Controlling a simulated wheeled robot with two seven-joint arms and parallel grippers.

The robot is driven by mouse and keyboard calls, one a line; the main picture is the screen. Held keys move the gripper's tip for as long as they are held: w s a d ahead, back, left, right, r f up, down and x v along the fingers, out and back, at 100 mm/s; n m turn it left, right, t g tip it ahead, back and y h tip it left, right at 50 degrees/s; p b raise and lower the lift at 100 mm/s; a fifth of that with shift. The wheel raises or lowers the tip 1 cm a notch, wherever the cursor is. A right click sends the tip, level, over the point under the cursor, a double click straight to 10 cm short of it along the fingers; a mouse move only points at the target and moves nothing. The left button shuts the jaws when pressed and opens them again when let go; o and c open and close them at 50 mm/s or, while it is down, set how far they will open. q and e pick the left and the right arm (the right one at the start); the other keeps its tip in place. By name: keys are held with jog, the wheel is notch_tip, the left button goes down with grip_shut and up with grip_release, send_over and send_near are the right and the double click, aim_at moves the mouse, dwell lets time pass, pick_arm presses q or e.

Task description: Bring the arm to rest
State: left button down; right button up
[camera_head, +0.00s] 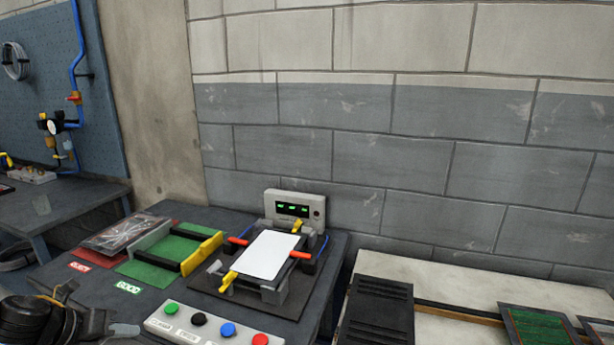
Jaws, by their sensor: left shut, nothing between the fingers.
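My left gripper (68,300) is at the bottom left corner of the head view, low over the near left edge of the dark workbench (150,292). Its black body is partly cut off by the frame edge. It is shut and holds nothing. It is apart from the fixture, the trays and the button box. My right gripper is not in view.
A fixture with a white plate (268,255) stands before a grey display box (295,207). Left are a green GOOD tray (165,272) and a red reject tray (97,257). A button box (212,325) lies in front. A pale bench (440,275) is at right.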

pick_arm(q)
jog(key=s+d+f+n+t+y, duration=0.1)
jog(key=s+d+f+n+t, duration=0.25)
jog(key=d+f+n, duration=0.9)
jog(key=s+d+f+n+g+y, duration=0.2)
jog(key=s+f+n+g, duration=0.25)
jog(key=s+n, duration=0.6)
jog(key=s+d+f+n+g+y, duration=0.1)
jog(key=s+f+n+g+y, duration=0.3)
jog(key=s+n, duration=0.65)
jog(key=s+f+m+h, duration=0.1)
jog(key=s+f, duration=0.1)
jog(key=f, duration=1.2)
jog(key=s+f+m+h, duration=0.1)
jog(key=s+f, duration=0.1)
jog(key=f, duration=1.2)
jog(key=s+a+f+g, duration=0.1)
jog(key=s+a+f, duration=0.2)
jog(key=s+f, duration=1)
jog(key=s, duration=0.2)
jog(key=shift+s+f+g, duration=0.25)
jog(key=shift+s+g, duration=0.05)
